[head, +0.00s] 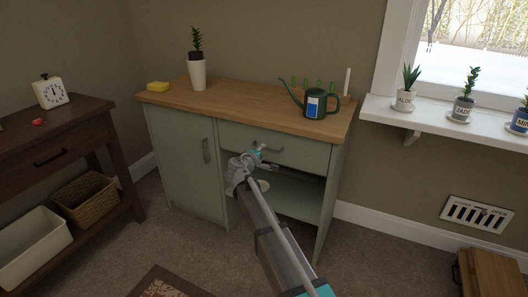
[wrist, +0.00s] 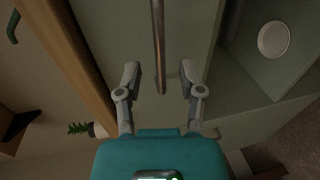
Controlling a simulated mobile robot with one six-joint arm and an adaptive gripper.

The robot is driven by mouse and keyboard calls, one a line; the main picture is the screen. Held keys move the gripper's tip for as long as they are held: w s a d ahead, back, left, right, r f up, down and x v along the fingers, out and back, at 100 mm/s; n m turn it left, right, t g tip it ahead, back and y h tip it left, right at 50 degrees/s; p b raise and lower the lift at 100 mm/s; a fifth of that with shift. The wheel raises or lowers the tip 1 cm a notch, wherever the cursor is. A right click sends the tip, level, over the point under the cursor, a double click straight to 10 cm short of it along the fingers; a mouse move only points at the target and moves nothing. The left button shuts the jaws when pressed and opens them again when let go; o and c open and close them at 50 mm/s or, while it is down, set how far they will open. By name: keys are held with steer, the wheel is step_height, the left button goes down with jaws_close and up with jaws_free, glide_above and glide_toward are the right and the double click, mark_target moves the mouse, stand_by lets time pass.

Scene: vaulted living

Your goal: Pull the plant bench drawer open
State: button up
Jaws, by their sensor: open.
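The plant bench (head: 180,165) is a sage-green cabinet with a wooden top. Its drawer (head: 298,150) sits at the upper right, above an open shelf space, and looks shut. In the wrist view the drawer front (wrist: 195,30) fills the middle, and its metal bar handle (wrist: 158,40) runs down from the top edge. My gripper (head: 262,150) is at the drawer front in the head view and partly hides the handle. In the wrist view my gripper (wrist: 159,75) is open, with one finger on each side of the handle's line. I cannot tell whether they touch.
A watering can (head: 315,103), a potted plant (head: 198,75) and a yellow sponge (head: 158,86) stand on the bench top. A white round dish (wrist: 273,40) lies in the open shelf. A dark side table (head: 60,135) stands left. Carpet in front is mostly clear.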

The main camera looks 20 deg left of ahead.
mark_target(266, 149)
steer(key=shift+b+x, duration=0.3)
steer(key=shift+x, duration=1.65)
jaws_close()
